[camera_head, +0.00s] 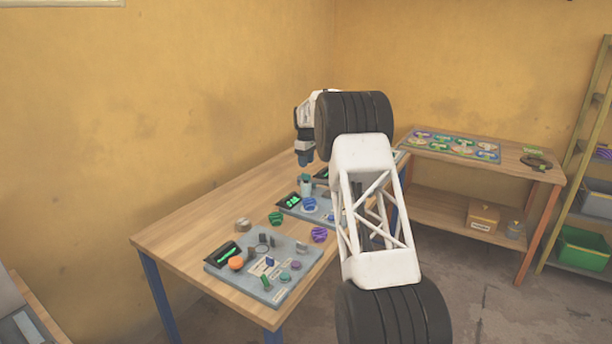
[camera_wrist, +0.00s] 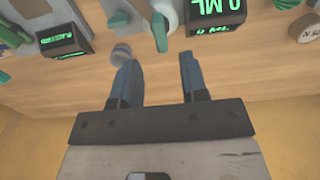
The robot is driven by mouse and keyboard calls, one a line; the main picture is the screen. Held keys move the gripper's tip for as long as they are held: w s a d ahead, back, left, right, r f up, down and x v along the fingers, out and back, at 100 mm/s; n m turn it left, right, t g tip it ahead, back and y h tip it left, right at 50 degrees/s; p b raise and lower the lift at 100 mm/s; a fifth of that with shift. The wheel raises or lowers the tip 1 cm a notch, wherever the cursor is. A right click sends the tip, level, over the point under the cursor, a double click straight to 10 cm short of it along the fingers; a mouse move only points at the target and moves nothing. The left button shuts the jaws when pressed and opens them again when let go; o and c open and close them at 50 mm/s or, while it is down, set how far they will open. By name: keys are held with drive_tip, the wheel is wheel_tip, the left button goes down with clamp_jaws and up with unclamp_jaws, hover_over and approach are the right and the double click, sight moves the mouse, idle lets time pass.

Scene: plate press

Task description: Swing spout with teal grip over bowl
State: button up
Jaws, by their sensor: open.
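My gripper (camera_wrist: 158,65) is open and empty; its two blue fingers point at the table's back part. In the head view a small teal-topped part (camera_head: 305,184) stands on the middle panel below my gripper. I cannot make out which part is the spout, and no bowl can be told for sure.
Black boxes with green displays stand left (camera_wrist: 62,40) and right (camera_wrist: 215,22) of the grip. A small grey cylinder (camera_wrist: 121,54) sits near the left fingertip. A grey panel (camera_head: 225,268) with knobs lies on the near table. A second table (camera_head: 515,168) stands at the back right.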

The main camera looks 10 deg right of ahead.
sight(306, 174)
drive_tip(key=shift+f, duration=3.15)
clamp_jaws()
